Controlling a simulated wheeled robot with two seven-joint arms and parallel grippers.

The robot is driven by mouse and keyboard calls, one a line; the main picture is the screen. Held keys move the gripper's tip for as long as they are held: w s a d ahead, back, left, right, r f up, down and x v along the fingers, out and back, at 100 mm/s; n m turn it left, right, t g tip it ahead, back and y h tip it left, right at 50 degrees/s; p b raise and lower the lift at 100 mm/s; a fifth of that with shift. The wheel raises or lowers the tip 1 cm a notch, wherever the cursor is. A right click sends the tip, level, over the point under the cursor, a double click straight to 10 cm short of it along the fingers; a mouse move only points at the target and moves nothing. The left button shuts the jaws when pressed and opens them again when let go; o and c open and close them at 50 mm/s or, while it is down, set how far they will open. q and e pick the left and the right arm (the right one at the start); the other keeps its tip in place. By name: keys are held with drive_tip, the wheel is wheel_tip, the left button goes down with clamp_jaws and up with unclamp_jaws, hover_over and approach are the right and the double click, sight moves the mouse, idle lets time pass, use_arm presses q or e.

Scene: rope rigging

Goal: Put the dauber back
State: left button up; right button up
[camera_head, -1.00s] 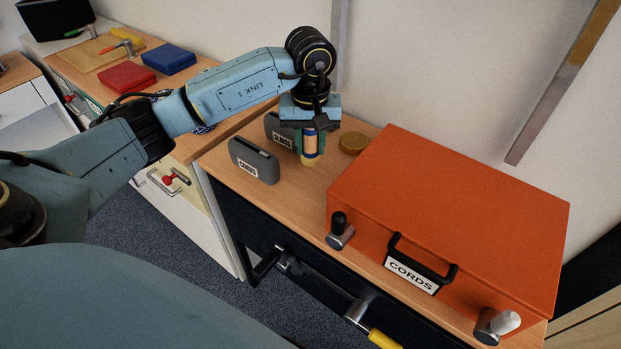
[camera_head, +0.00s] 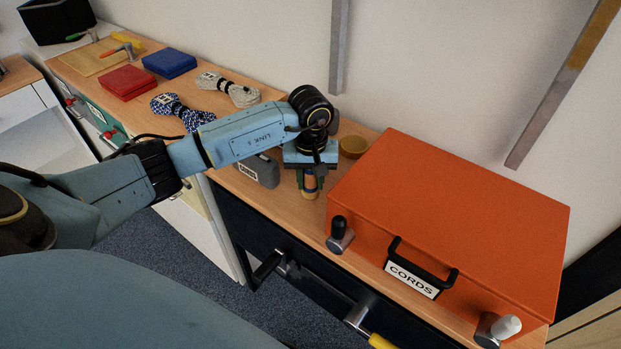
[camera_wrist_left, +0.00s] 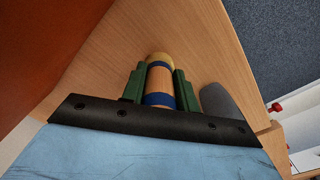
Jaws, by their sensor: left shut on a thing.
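My left gripper (camera_head: 310,183) is shut on a tan cylinder with blue bands and a yellowish end, which looks like the dauber (camera_head: 309,186). It points down over the wooden bench top, near the front edge. In the left wrist view the dauber (camera_wrist_left: 160,82) sits between the green fingers of the left gripper (camera_wrist_left: 160,85). I cannot tell whether its end touches the bench. A round yellowish tin (camera_head: 353,146) stands just behind and to the right of the gripper. My right gripper is not in view.
An orange case (camera_head: 450,210) labelled CORDS fills the bench to the right. A grey labelled block (camera_head: 258,171) stands left of the gripper, partly behind my arm. Blue-and-white rope (camera_head: 181,110) and pale rope (camera_head: 229,89) lie farther left, beside blue (camera_head: 169,62) and red (camera_head: 127,81) flat items.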

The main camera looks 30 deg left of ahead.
use_arm(q)
drive_tip(key=o, duration=1)
drive_tip(key=shift+f, duration=0.1)
wheel_tip(320, 180, up, 12)
drive_tip(key=shift+r, duration=0.15)
